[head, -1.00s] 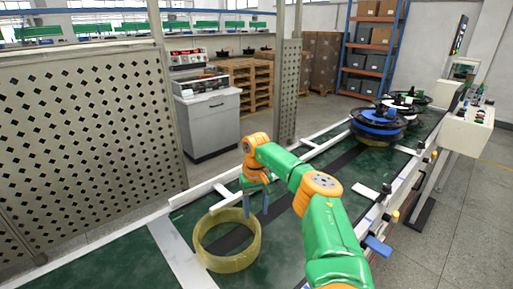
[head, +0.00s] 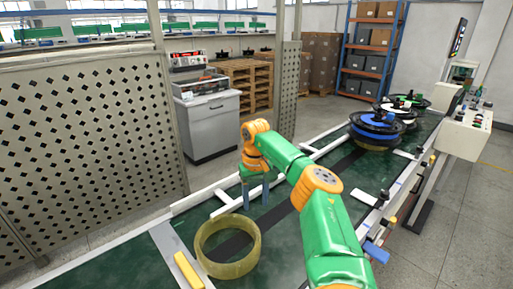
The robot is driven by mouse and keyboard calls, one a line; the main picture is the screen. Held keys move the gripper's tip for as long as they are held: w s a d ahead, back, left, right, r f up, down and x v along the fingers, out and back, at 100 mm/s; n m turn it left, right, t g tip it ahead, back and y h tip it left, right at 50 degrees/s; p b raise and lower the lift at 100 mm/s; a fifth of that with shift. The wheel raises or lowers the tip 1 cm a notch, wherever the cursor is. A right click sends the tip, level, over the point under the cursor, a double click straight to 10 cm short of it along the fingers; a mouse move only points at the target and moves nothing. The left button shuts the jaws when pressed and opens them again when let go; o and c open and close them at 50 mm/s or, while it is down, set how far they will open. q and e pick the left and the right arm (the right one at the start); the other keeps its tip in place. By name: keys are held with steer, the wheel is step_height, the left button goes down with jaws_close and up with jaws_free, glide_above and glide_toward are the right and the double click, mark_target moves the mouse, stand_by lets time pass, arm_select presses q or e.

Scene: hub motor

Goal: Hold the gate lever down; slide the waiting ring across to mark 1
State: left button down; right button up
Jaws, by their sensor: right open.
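The waiting ring, a translucent yellow band (head: 228,247), lies on the green conveyor belt around part of the dark centre stripe. My right gripper (head: 256,205) points down with its two blue fingers apart and nothing between them. It is just beyond the ring's far right rim, apparently above the belt. A blue lever (head: 376,252), perhaps the gate lever, sticks out at the conveyor's near right edge; nothing visible holds it. My left gripper is not in view.
A white rail (head: 190,203) edges the far side, with a perforated panel (head: 85,140) beyond.

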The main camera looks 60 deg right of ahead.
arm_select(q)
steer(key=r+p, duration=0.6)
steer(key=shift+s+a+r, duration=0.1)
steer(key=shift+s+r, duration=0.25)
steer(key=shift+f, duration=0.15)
